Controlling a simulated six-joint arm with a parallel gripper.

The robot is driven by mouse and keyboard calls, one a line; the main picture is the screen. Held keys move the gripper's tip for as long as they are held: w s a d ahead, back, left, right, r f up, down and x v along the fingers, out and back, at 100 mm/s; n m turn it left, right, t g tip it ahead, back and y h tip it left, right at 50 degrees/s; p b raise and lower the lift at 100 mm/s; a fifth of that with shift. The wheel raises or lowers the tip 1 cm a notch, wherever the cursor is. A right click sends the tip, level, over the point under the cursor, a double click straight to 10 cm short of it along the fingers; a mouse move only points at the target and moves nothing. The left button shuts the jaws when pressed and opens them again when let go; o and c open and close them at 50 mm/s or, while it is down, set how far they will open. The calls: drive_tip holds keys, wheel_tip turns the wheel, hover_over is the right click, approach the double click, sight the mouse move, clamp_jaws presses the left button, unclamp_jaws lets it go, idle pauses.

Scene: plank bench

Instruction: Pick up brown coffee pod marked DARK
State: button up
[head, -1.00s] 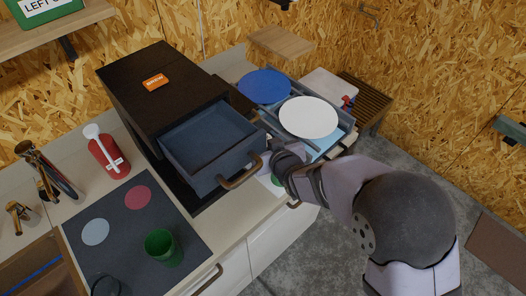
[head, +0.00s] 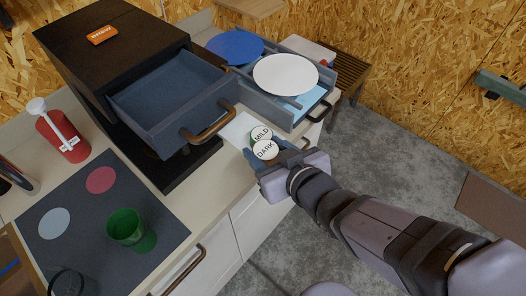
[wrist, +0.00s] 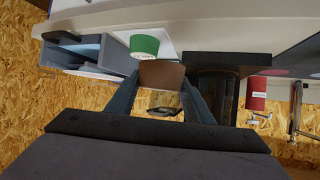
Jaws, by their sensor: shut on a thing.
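The brown coffee pod, its pale lid marked DARK (head: 266,150), shows at the counter's front edge in the head view. In the wrist view its brown side (wrist: 162,74) sits between the fingers. My gripper (head: 262,156) is shut on it, with a finger on either side. The green pod marked MILD (head: 261,133) is just behind it. In the wrist view the green pod (wrist: 144,45) is upper left of the brown pod, outside the fingers. I cannot tell whether the brown pod is clear of the counter.
An open blue-grey drawer (head: 181,106) with a bar handle juts out left of my gripper. A grey rack with a white plate (head: 286,75) and a blue plate (head: 235,47) is behind. A green cup (head: 125,226) stands on the dark mat (head: 80,222).

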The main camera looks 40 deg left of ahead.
drive_tip(key=shift+d+b, duration=0.65)
drive_tip(key=shift+b, duration=0.5)
